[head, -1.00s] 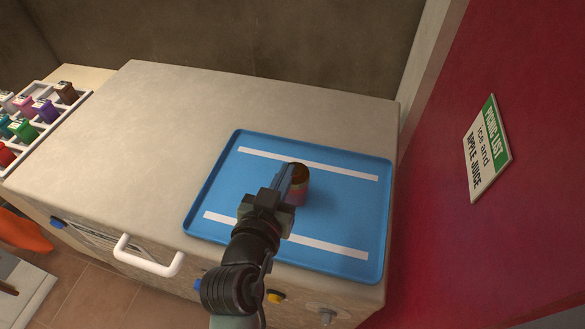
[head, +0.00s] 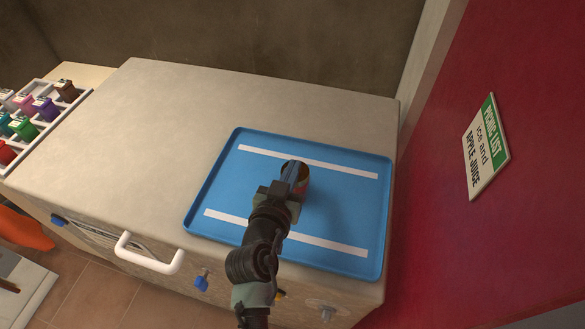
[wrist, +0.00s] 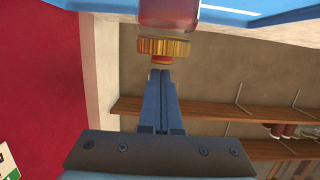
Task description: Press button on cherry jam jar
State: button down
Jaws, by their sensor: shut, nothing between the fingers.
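The jam jar (head: 304,182) stands on the blue tray (head: 350,205), partly hidden behind my gripper (head: 294,170) in the head view. In the wrist view, the jar (wrist: 180,15) shows at the top edge with a dark pinkish body and a ribbed gold lid (wrist: 178,46). A small red button (wrist: 162,60) sits on the lid. My gripper (wrist: 161,74) is shut and empty, its blue fingertips pointing at the button. The tips are at or very near the button; I cannot tell whether they touch.
The tray has two white stripes and lies on a beige boiler top (head: 150,130), which is clear to the left. A red wall (head: 500,230) with a sign (head: 486,147) rises on the right. A white handle (head: 148,258) is in front.

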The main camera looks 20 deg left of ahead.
jog(key=shift+f+b, duration=1.1)
jog(key=shift+b, duration=0.3)
jog(key=shift+s, duration=0.15)
jog(key=shift+f, duration=0.15)
jog(key=r+p, duration=0.2)
jog(key=r, duration=0.1)
jog(key=r+p, duration=0.1)
jog(key=r, duration=0.1)
jog(key=shift+w+p, duration=0.25)
jog(key=shift+p, duration=0.1)
jog(key=b+v, duration=0.1)
jog(key=v, duration=0.9)
jog(key=shift+b, duration=0.4)
jog(key=shift+s, duration=0.15)
